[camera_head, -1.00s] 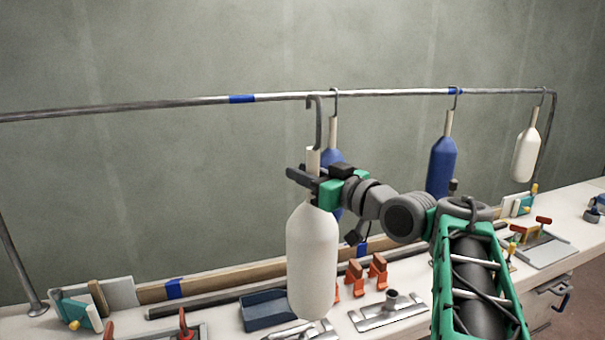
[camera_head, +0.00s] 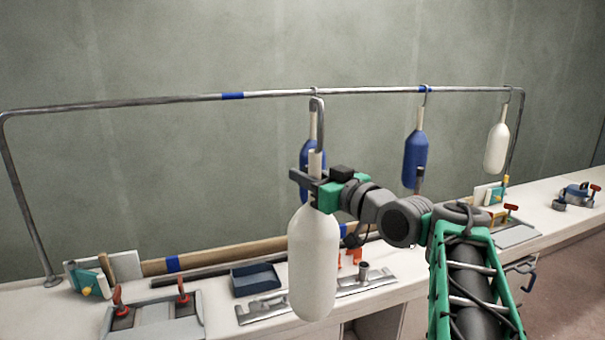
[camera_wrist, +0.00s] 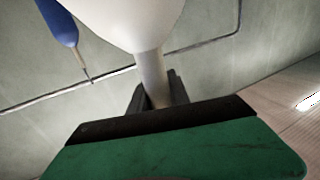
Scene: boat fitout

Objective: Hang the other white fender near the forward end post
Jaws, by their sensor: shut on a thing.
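My gripper (camera_head: 311,182) is shut on the neck of a white fender (camera_head: 314,262). The fender hangs upright below the jaws, in front of the rail, and its grey hook (camera_head: 320,125) stands above. In the wrist view the white fender (camera_wrist: 125,18) fills the top and its neck (camera_wrist: 152,78) is between the fingers (camera_wrist: 155,92). The metal rail (camera_head: 160,101) has blue tape bands. Another white fender (camera_head: 497,148) hangs near the rail's right end post (camera_head: 516,130). The left end post (camera_head: 25,205) has no fender near it. In the head view the held fender's hook is apart from the rail or overlaps it; depth is unclear.
Two blue fenders hang from the rail, one at the right (camera_head: 415,158) and one partly behind my gripper (camera_head: 306,178). The white bench (camera_head: 225,315) below carries clamps, a dark blue tray (camera_head: 256,279) and metal plates. The rail's left stretch is free.

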